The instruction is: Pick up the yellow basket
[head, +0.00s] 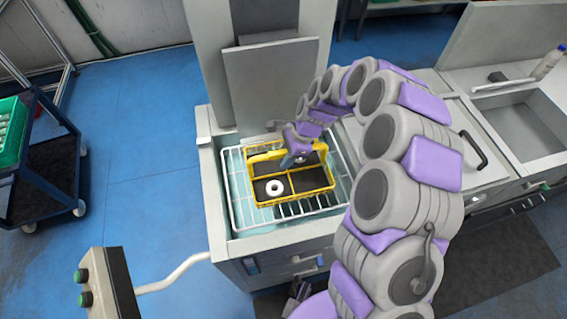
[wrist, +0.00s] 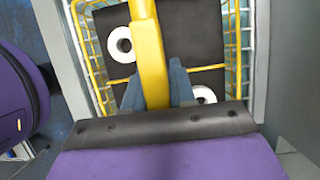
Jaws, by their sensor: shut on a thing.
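The yellow basket (head: 324,183) sits on a white wire rack in an open bay of the counter in the head view. It has dark inner compartments and a white ring-shaped item (head: 274,188) in one of them. My gripper (head: 297,150) is over the back part of the basket, at its handle. In the wrist view the basket handle (wrist: 149,50) runs between the bluish fingers of my gripper (wrist: 155,90), which are shut on it. Two white round items lie in the basket there, one at the upper left (wrist: 120,44) and one partly hidden behind a finger (wrist: 204,95).
The white wire rack (head: 237,205) fills the bay, with raised grey walls around it. A tall grey panel (head: 277,80) stands behind. A sink (head: 525,120) is at the right. A dark cart with a green crate (head: 12,130) stands at the left on open blue floor.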

